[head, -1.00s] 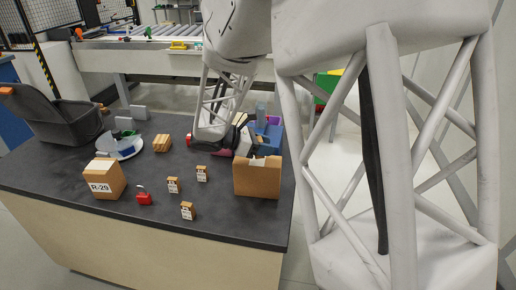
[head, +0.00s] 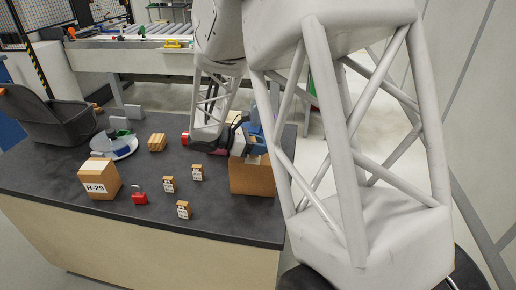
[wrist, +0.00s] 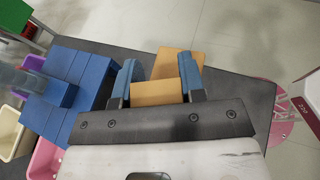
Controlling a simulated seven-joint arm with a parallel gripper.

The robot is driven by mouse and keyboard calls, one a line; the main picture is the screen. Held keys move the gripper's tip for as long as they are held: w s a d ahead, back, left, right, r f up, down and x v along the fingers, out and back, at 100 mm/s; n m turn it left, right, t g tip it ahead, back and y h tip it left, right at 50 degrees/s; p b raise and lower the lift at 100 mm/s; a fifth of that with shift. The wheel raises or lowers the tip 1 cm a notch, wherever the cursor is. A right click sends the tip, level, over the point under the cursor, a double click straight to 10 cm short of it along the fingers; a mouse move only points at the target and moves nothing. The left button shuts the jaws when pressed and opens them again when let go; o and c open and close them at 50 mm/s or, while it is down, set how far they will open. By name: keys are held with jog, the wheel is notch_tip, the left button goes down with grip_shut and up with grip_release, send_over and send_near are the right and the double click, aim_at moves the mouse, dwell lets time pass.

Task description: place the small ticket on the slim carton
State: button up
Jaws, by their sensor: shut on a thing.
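My gripper (wrist: 156,82) is shut on a plain tan piece (wrist: 155,93), which I take to be the small ticket; no print shows on it. In the head view my gripper (head: 240,145) is low over the tan carton (head: 250,179), which I take to be the slim carton, near the table's right edge. In the wrist view a tan surface (wrist: 180,63), likely this carton, shows beyond the held piece and is partly covered by it. I cannot tell whether the two touch.
Several small labelled tan blocks, one here (head: 184,209), a red padlock (head: 139,195) and the R-29 box (head: 98,179) stand to the left. The table's front strip is clear.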

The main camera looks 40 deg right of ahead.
jog(key=shift+f, duration=0.5)
jog(key=shift+f, duration=0.15)
jog(key=o, duration=0.9)
jog(key=shift+a+r, duration=0.1)
jog(key=shift+r, duration=0.1)
jog(key=v, duration=1.1)
jog(key=shift+w+a, duration=0.2)
jog(key=shift+a, duration=0.15)
jog(key=shift+r, duration=0.1)
